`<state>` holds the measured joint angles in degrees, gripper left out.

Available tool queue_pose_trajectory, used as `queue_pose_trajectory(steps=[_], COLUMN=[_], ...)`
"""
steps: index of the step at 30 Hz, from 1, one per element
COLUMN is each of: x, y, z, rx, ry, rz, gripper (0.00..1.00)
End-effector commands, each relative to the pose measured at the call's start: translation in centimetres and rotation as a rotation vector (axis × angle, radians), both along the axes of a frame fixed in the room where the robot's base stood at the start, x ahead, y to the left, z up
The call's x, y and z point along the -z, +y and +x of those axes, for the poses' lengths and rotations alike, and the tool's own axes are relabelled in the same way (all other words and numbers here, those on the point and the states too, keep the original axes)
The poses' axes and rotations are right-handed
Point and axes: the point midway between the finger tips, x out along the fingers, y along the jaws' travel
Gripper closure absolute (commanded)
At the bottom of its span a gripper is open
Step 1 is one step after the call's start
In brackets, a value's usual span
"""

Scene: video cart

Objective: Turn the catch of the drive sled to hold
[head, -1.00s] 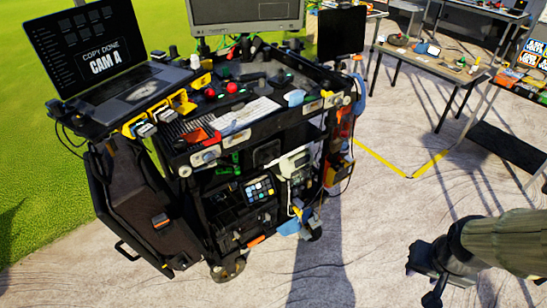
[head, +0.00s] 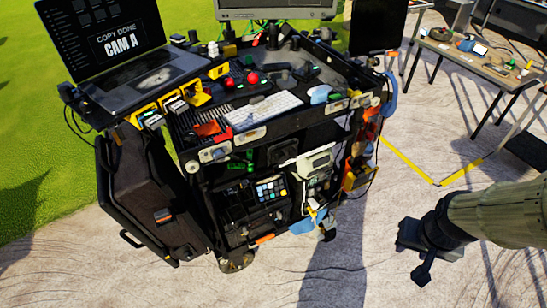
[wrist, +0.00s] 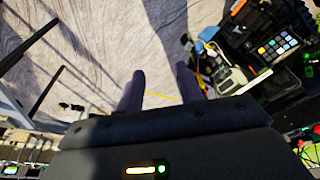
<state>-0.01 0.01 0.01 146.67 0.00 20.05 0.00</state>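Yellow-framed units (head: 148,114), which look like drive sleds, sit at the left front of the cart's top, below the laptop. Their catches are too small to make out, so I cannot tell which way any is turned. My gripper (head: 416,256) hangs over the paved floor to the right of the cart, well apart from the sleds. In the wrist view my gripper (wrist: 160,88) shows two dark fingers spread apart with nothing between them. The yellow-framed units cannot be made out in the wrist view.
The black video cart (head: 285,135) carries a laptop (head: 110,40), a white keyboard (head: 264,109) and red knobs. A black case (head: 150,195) leans on its left side. A table (head: 480,65) stands at the back right. The floor between cart and arm is clear.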

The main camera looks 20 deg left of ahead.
Motion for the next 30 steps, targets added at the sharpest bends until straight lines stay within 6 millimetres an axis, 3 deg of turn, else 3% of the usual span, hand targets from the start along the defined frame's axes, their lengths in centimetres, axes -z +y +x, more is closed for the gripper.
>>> queue_pose_trajectory(steps=[12,15,17,23,30], x=[0.0,0.2,0.6,4.0,9.2], y=[0.0,0.0,0.1,1.0,5.7], z=[0.0,0.2,0.6,5.2,13.2], rx=[0.000,-0.005,-0.020,-0.169,-0.496], ry=[0.000,-0.005,-0.018,-0.159,-0.465], rz=[0.000,-0.001,-0.006,-0.049,-0.106], gripper=[0.64,0.44,0.41,0.41,0.41])
